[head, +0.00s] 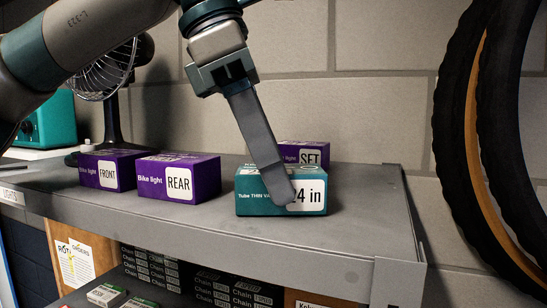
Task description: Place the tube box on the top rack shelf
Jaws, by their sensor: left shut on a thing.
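The tube box (257,203), teal with a white "24 in" label, is on the grey top rack shelf (330,228), towards its right end. Its underside appears to rest on the shelf surface. My left gripper (281,188) reaches down from above and is shut on the tube box. One finger lies across the front face and partly covers the label; the other finger is hidden. My right gripper is not in view.
Purple bike light boxes marked FRONT (107,172), REAR (178,177) and SET (305,153) stand on the shelf, SET just behind the tube box. A fan (110,70) is at the left. Tyres (510,130) hang at the right. Shelf right of the tube box is clear.

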